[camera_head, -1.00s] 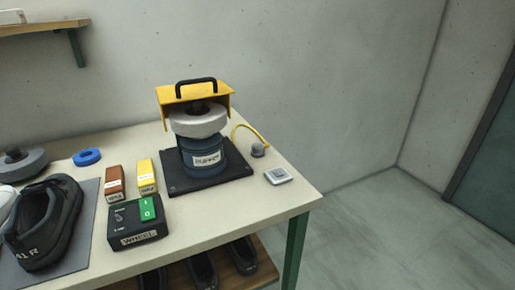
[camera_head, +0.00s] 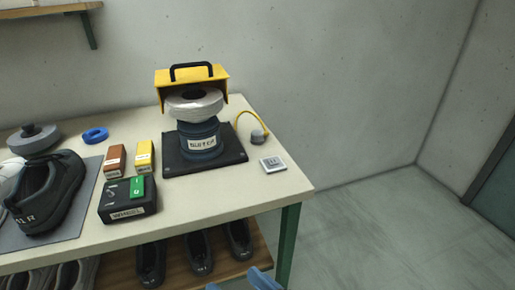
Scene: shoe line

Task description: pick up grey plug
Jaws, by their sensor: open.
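The grey plug (camera_head: 258,136) lies on the right part of the workbench top (camera_head: 222,199). A yellow cord (camera_head: 238,119) runs from it in an arc toward the back of the buffer (camera_head: 199,139). The plug sits just right of the buffer's black base, behind a small light square device (camera_head: 273,164). A blue part at the bottom edge of the view, in front of the bench, appears to be the tip of my gripper (camera_head: 258,281). It is open and well apart from the plug. Most of the gripper is out of frame.
Several shoes rest on the lower shelf (camera_head: 178,262). The bench's front right corner is clear.

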